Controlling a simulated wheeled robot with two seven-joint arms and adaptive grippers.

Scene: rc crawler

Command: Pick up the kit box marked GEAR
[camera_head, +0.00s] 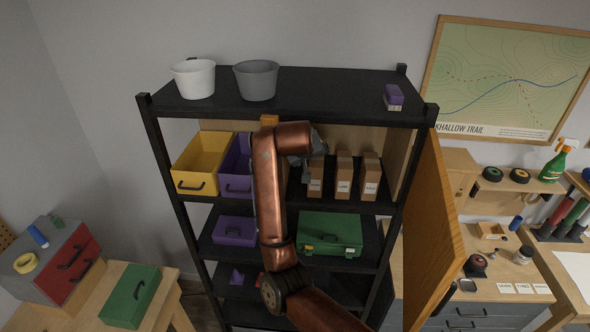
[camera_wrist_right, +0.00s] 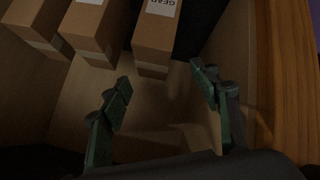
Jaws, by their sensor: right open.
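The kit box marked GEAR (camera_wrist_right: 157,32) is a brown cardboard box with a white label, upside down in the right wrist view. It is the rightmost of three similar boxes there. In the head view the boxes stand in a row on the cabinet's middle shelf; the GEAR box appears to be the leftmost one (camera_head: 315,180), though its label is too small to read. My right gripper (camera_wrist_right: 165,100) is open and empty, its green-padded fingers apart near the GEAR box, not around it. In the head view my right gripper (camera_head: 309,160) is partly hidden by its wrist.
Two other kit boxes (camera_head: 343,178) (camera_head: 370,178) stand beside it. A yellow bin (camera_head: 200,160) and a purple bin (camera_head: 236,170) are to the left. An open wooden door (camera_head: 436,235) stands at the cabinet's right. A green case (camera_head: 330,233) sits below.

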